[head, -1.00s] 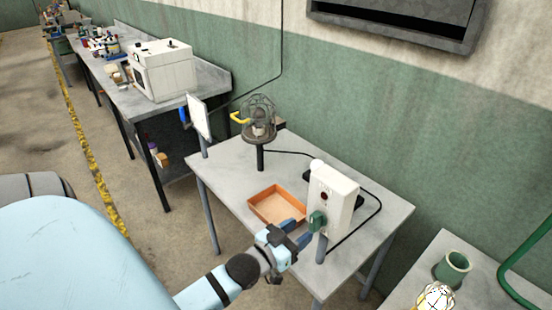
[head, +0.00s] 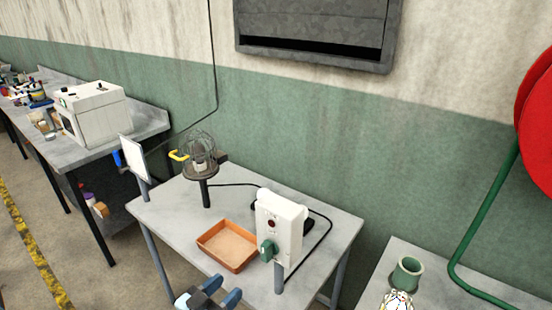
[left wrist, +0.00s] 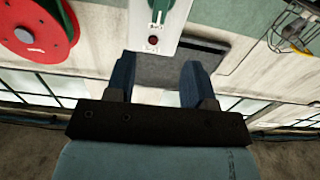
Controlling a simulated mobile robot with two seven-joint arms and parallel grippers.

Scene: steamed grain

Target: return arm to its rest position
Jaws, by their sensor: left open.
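My left gripper (head: 222,291) is at the bottom of the head view, in front of the near edge of the grey table (head: 180,208). Its two blue fingers are apart with nothing between them. They also show apart and empty in the left wrist view (left wrist: 158,82). The white box with a green knob (head: 281,228) stands on the table just beyond and right of the gripper. It also shows in the left wrist view (left wrist: 168,22), beyond the fingertips. My right gripper is in neither view.
An orange tray (head: 227,246) lies left of the white box. A wire cage device with a yellow handle (head: 200,160) stands behind it. A white panel (head: 132,158) rises at the table's left. A second table at right holds a green cup (head: 406,273).

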